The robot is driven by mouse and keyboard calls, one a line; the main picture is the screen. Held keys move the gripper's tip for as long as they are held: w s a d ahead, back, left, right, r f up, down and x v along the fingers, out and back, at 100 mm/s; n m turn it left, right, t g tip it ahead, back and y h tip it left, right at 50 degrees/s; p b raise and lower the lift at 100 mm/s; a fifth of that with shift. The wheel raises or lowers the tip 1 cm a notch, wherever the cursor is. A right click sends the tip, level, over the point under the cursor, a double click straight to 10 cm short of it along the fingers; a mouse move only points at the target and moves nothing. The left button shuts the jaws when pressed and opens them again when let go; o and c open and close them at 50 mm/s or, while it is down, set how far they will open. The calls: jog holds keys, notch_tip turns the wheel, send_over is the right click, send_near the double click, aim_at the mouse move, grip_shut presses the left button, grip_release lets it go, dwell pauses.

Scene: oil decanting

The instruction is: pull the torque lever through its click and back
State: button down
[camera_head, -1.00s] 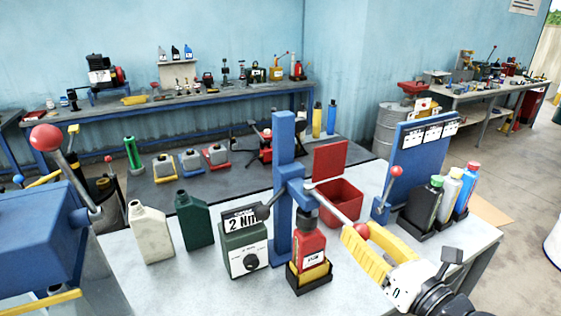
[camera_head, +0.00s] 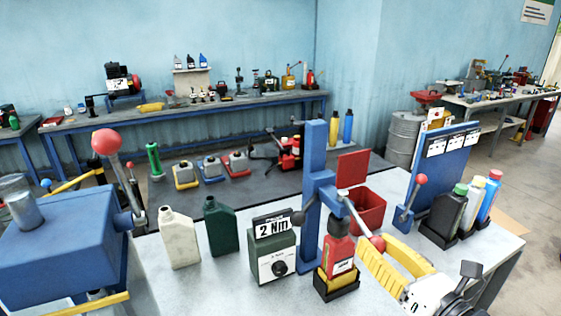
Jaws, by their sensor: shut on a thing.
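The torque lever (camera_head: 358,221) is a pale rod on the tall blue post (camera_head: 313,188), angled down to the right and ending in a red ball. My gripper (camera_head: 378,246) has yellow fingers shut on the red ball end. Below the lever's pivot a red bottle with a label (camera_head: 339,254) stands upright in a yellow and black holder (camera_head: 337,284). A green box (camera_head: 273,256) left of the post carries a dial and a sign reading "2 Nm". The fingers partly hide the ball.
A red bin (camera_head: 368,210) stands behind the lever. A blue panel (camera_head: 447,165) with a red-knobbed lever (camera_head: 412,194) and several bottles (camera_head: 470,205) are at right. White (camera_head: 179,240) and dark green (camera_head: 222,227) jugs stand left. Blue machinery (camera_head: 60,245) fills the left edge.

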jog(key=shift+a, duration=0.1)
jog(key=c, duration=1)
grip_release()
jog(key=shift+s+a, duration=0.1)
jog(key=shift+s, duration=0.1)
jog(key=shift+w, duration=0.1)
jog(key=shift+r, duration=0.15)
jog(key=shift+r, duration=4.9)
